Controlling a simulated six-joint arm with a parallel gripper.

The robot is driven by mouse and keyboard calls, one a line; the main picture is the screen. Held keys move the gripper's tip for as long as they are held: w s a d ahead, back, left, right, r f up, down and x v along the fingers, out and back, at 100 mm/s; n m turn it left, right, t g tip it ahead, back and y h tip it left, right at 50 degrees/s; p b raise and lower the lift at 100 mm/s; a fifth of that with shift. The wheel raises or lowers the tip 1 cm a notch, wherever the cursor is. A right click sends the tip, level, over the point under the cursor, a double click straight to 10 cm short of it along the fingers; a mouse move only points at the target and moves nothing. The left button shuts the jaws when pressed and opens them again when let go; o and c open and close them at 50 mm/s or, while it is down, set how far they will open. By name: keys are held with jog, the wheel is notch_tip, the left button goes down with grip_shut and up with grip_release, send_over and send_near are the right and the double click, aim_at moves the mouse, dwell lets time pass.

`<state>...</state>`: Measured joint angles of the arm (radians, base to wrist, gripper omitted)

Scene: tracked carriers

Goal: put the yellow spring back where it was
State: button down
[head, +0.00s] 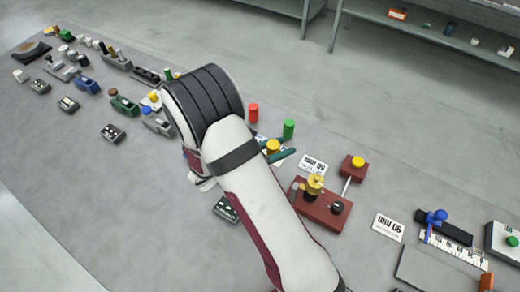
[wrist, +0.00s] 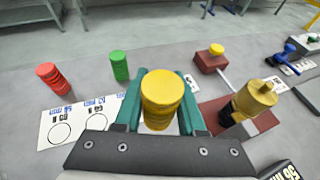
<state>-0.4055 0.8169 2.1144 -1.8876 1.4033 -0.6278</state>
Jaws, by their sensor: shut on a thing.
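The yellow spring (wrist: 161,92), a ribbed upright cylinder, is between the teal fingers of my gripper (wrist: 160,112) in the wrist view. My gripper is shut on it, and its top also shows in the head view (head: 273,146). A white card (wrist: 68,120) with printed circles lies to the left of the spring; two circles show empty. The card's right part is hidden behind my gripper. A red spring (wrist: 53,78) and a green spring (wrist: 119,66) stand upright behind the card. I cannot tell how high the yellow spring is above the table.
A dark red base (head: 322,208) with a brass part (head: 314,184) stands close to the right of my gripper. A red block with a yellow knob (head: 353,166) is behind it. Several small devices line the table at left. A blue-knobbed ruler device (head: 436,218) is at right.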

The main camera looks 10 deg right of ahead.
jog(key=s+d+r, duration=0.2)
jog(key=d, duration=0.1)
jog(key=n+t+y, duration=0.3)
jog(key=n+t, duration=0.1)
send_over(274, 122)
notch_tip(274, 122, down, 4)
notch_tip(274, 122, down, 6)
jog(key=shift+f, duration=0.55)
jog(key=c, duration=0.5)
grip_release()
jog(key=shift+f, duration=0.1)
